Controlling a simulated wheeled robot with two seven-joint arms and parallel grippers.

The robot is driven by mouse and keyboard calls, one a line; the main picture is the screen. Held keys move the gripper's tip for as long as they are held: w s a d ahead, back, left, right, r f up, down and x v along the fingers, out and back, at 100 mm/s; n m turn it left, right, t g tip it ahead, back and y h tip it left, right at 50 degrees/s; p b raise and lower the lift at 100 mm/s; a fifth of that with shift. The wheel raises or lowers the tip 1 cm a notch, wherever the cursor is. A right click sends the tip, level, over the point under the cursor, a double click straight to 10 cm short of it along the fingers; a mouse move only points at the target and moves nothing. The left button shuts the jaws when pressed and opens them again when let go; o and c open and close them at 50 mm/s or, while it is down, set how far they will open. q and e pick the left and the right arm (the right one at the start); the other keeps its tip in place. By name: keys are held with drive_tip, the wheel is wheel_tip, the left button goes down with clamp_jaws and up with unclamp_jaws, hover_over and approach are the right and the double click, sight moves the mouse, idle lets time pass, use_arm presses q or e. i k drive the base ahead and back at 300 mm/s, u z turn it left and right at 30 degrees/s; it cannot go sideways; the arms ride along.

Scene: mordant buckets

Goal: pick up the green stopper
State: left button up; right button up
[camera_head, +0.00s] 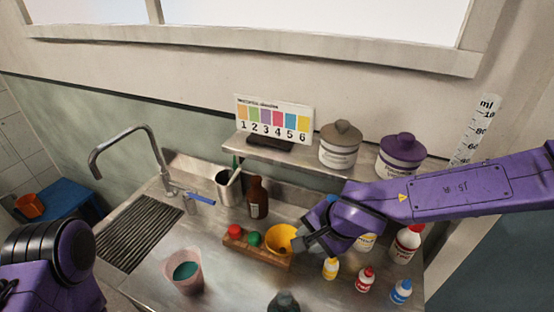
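The green stopper (254,239) sits in a wooden block (240,250) on the steel counter, just right of a red stopper (235,231). My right gripper (306,245) reaches in from the right, to the right of the green stopper and beside a yellow funnel-like cup (280,239). Its fingers point left and down, apart from the green stopper. Whether they are open or shut is hard to make out. My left arm shows at the lower left, but its gripper is out of the frame.
A pink beaker (184,272) stands left of the block, a brown bottle (258,198) behind it. Small bottles with yellow (331,268), red (366,279) and blue (401,291) labels stand at right. A dark bottle (284,302) is in front.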

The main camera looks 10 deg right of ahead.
sight(254, 238)
drive_tip(key=k, duration=1.5)
